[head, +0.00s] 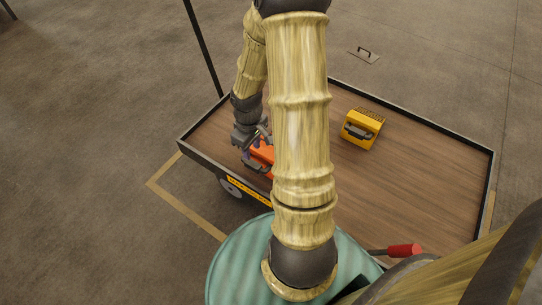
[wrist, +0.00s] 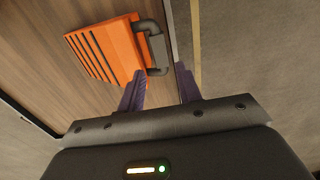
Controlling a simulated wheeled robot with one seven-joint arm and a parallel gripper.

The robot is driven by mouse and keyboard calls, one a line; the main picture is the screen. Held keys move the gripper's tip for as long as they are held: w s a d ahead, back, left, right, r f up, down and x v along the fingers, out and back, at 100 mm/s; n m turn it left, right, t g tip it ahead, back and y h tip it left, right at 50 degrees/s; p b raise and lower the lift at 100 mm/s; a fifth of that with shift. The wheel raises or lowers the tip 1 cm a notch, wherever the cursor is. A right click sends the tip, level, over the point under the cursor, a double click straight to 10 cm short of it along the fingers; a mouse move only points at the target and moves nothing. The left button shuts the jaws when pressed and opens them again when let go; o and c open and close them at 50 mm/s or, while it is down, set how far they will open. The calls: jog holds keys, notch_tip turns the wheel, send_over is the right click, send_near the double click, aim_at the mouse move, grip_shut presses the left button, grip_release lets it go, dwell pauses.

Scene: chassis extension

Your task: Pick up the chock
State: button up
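An orange ribbed chock (head: 262,152) with a dark handle lies near the left edge of the wooden cart bed, partly hidden by my arm. In the wrist view the orange chock (wrist: 108,48) is at upper left, and its handle (wrist: 158,52) faces right. My gripper (wrist: 160,70) is open, its two purple fingers on either side of the handle's near end; I cannot tell whether they touch it. In the head view my gripper (head: 258,138) is right at the chock. A yellow chock (head: 362,129) with a dark handle sits farther right on the bed.
The cart bed (head: 420,170) has a raised dark rim, and its right part is clear. A thin dark post (head: 203,50) rises at its left corner. A green ribbed drum-like surface (head: 235,265) and a red-handled lever (head: 403,250) are at the front.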

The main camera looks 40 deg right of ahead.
aim_at(253, 164)
notch_tip(253, 164, down, 8)
jog(key=b, duration=0.4)
jog(key=shift+f, duration=0.15)
notch_tip(253, 164, down, 5)
jog(key=b, duration=0.4)
jog(key=shift+f, duration=0.15)
jog(key=shift+w, duration=0.1)
grip_shut()
